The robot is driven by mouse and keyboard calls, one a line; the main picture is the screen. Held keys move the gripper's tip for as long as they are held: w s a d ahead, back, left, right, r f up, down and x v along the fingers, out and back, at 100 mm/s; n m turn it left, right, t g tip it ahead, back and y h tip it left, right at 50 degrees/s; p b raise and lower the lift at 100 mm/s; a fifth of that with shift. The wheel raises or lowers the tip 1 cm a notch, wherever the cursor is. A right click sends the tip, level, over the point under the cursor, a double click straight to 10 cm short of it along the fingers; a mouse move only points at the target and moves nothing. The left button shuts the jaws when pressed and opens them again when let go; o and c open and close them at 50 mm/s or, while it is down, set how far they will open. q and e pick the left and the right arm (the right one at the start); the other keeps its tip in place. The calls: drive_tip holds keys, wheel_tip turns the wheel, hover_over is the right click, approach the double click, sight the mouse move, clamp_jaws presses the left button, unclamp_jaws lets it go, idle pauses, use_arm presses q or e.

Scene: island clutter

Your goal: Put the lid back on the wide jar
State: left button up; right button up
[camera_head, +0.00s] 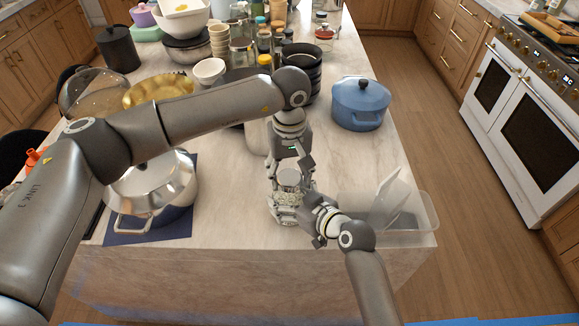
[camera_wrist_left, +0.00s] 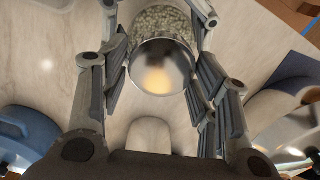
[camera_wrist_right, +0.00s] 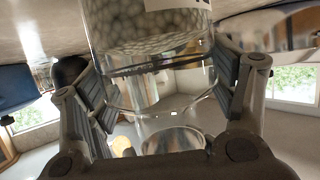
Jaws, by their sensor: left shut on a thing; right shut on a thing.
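The wide jar (camera_head: 286,210) is clear glass with pale bead-like contents and stands near the island's front edge. It also shows in the right wrist view (camera_wrist_right: 150,28), between the pads of my right gripper (camera_wrist_right: 165,85), which is shut on it. The round silver lid (camera_wrist_left: 162,70) is between the fingers of my left gripper (camera_wrist_left: 160,85), which is shut on it. In the head view the lid (camera_head: 289,177) is at the jar's top. I cannot tell whether it touches the rim. The fingers partly hide the jar.
A clear plastic bin (camera_head: 415,212) stands right of the jar, and a blue pot (camera_head: 361,103) behind it. A steel pot (camera_head: 152,185) sits on a dark blue mat (camera_head: 178,225) at left. Black bowls (camera_head: 302,58) and bottles crowd the back.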

idle(0.5)
use_arm(q)
drive_tip(key=shift+f, duration=0.85)
drive_tip(key=shift+f, duration=0.55)
use_arm(e)
drive_tip(key=c, duration=0.5)
use_arm(q)
drive_tip(key=m, duration=0.3)
drive_tip(key=shift+d, duration=0.1)
use_arm(e)
drive_tip(key=shift+c, duration=0.2)
use_arm(q)
drive_tip(key=o, duration=0.8)
drive_tip(key=shift+c, duration=0.2)
